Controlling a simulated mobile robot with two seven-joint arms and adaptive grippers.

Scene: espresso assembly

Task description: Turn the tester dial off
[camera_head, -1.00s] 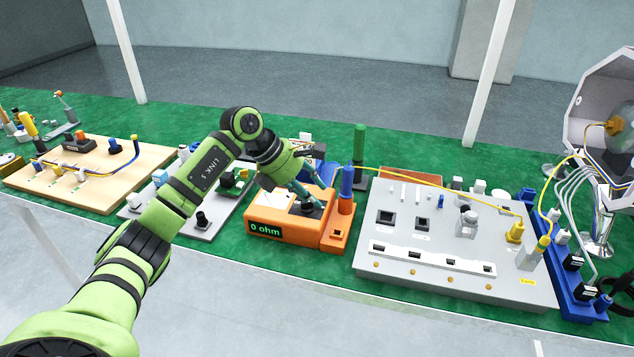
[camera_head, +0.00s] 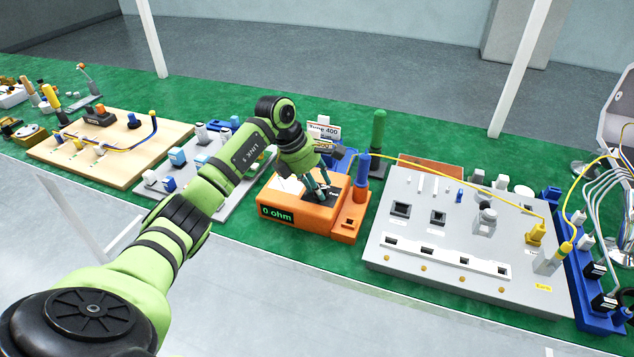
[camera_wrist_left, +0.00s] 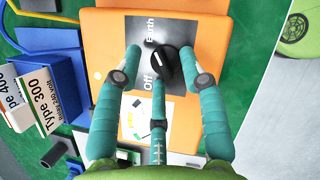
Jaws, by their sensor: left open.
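The orange tester (camera_head: 300,227) stands on the green table, with a lit display (camera_head: 277,215) reading "0 ohm". In the left wrist view its black dial (camera_wrist_left: 166,66) sits on a dark plate with the labels "Off" and "Earth". A white mark shows on the dial; which label it points to is hard to tell. My left gripper (camera_head: 321,190) is over the tester's top, pointing down. In the left wrist view its teal fingers (camera_wrist_left: 160,60) are open and spread around the dial, with no clear contact visible. My right gripper is not in view.
A blue post (camera_head: 362,170) stands at the tester's right, with a yellow cable leading right. A grey socket panel (camera_head: 470,235) is to the right. A blue holder with label cards (camera_wrist_left: 60,80) is beside the tester. Wooden (camera_head: 75,160) and grey boards lie left.

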